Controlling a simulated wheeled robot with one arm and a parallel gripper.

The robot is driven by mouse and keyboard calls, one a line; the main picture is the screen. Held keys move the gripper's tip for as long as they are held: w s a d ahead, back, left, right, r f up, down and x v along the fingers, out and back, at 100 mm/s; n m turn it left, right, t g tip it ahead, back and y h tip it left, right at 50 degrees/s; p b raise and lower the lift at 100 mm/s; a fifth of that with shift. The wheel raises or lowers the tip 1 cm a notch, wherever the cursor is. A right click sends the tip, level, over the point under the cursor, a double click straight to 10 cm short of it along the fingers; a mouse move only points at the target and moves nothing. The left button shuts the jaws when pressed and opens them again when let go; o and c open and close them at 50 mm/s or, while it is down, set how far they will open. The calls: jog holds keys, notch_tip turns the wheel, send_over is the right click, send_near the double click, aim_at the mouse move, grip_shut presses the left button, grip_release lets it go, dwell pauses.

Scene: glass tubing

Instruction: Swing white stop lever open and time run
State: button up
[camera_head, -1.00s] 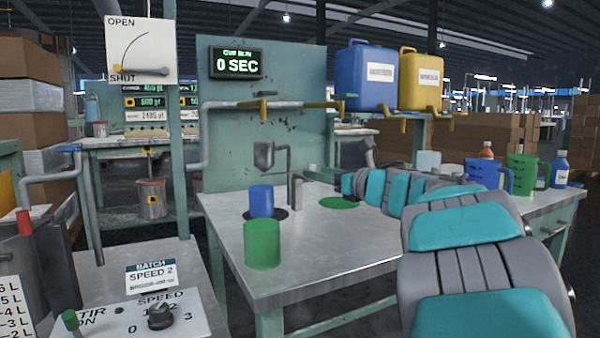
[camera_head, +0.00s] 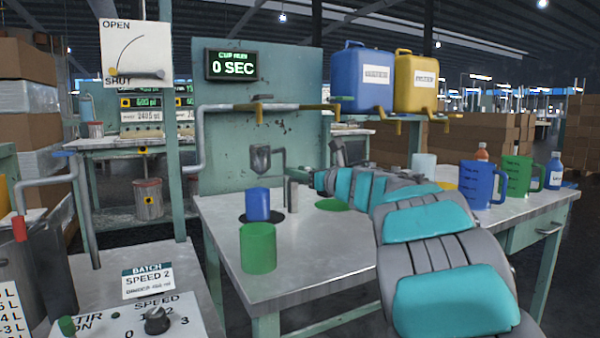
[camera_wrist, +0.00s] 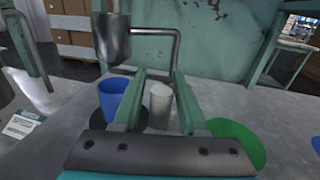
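My gripper (camera_wrist: 159,76) shows in the wrist view with its two green fingers apart and nothing held between them. Beyond the gap stands a short pale post (camera_wrist: 159,104). A blue cup (camera_wrist: 112,98) stands left of the post, under a grey metal funnel cup (camera_wrist: 111,42) on a bent pipe. In the head view the funnel cup (camera_head: 261,160) hangs above the blue cup (camera_head: 258,203). A board (camera_head: 135,45) marked OPEN and SHUT carries a grey lever (camera_head: 142,74) lying along SHUT. The timer display (camera_head: 231,65) reads 0 SEC. I cannot make out a clearly white lever.
A green cup (camera_head: 258,247) stands at the table's front left. A green disc (camera_wrist: 238,142) lies right of the post. Blue and green jugs (camera_head: 483,184) and bottles stand at the right. A speed knob panel (camera_head: 140,318) is at lower left. The table's front middle is clear.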

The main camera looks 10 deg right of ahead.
grip_shut()
dwell(1.1)
